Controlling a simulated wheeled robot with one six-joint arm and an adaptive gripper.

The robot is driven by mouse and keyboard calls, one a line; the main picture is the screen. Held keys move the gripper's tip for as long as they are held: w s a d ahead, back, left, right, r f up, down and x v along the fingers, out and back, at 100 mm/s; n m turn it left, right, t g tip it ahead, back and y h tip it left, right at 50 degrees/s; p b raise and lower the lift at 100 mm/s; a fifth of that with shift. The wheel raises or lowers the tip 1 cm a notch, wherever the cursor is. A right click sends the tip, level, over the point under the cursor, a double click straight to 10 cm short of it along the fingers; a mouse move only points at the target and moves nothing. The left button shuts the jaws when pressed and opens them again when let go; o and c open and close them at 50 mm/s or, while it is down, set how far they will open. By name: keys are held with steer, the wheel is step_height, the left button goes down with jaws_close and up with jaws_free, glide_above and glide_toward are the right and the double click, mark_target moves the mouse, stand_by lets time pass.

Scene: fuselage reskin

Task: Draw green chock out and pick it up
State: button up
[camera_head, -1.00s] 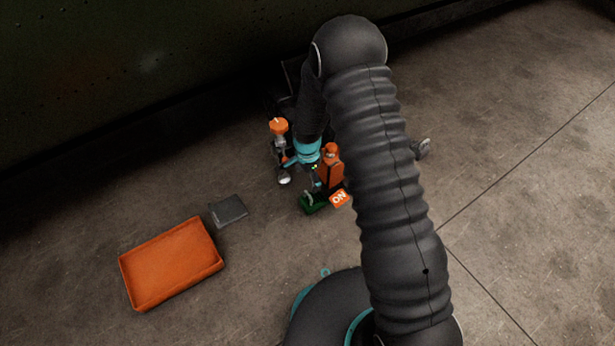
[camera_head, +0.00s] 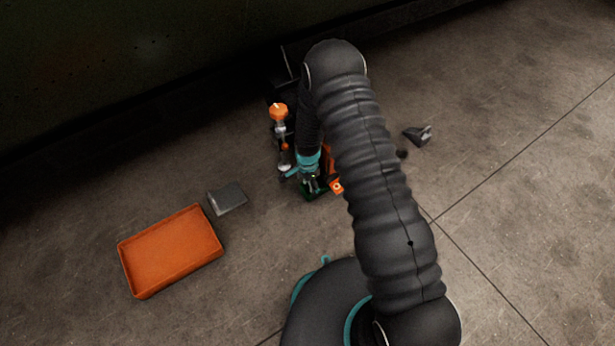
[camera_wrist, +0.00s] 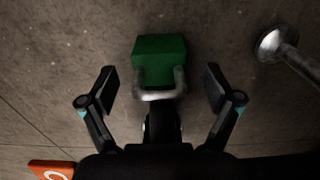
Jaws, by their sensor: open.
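The green chock (camera_wrist: 160,57) lies on the concrete floor in the wrist view, with a pale metal handle (camera_wrist: 160,94) on its near side. My gripper (camera_wrist: 160,90) is open, with one finger on each side of the handle and clear gaps to both. The fingers do not touch the handle or the chock. A dark round part, possibly a wheel, shows just below the handle. In the head view the green chock (camera_head: 312,193) is mostly hidden under my gripper (camera_head: 311,184).
An orange tray (camera_head: 128,272) and a grey plate (camera_head: 227,198) lie on the floor to the left. An orange-topped metal stand (camera_head: 279,112) is close beside my wrist. A metal foot (camera_wrist: 270,44) is right of the chock. An orange tag (camera_wrist: 52,170) shows lower left. A dark piece (camera_head: 418,135) lies right.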

mark_target(308, 187)
steer(key=shift+f, duration=1.75)
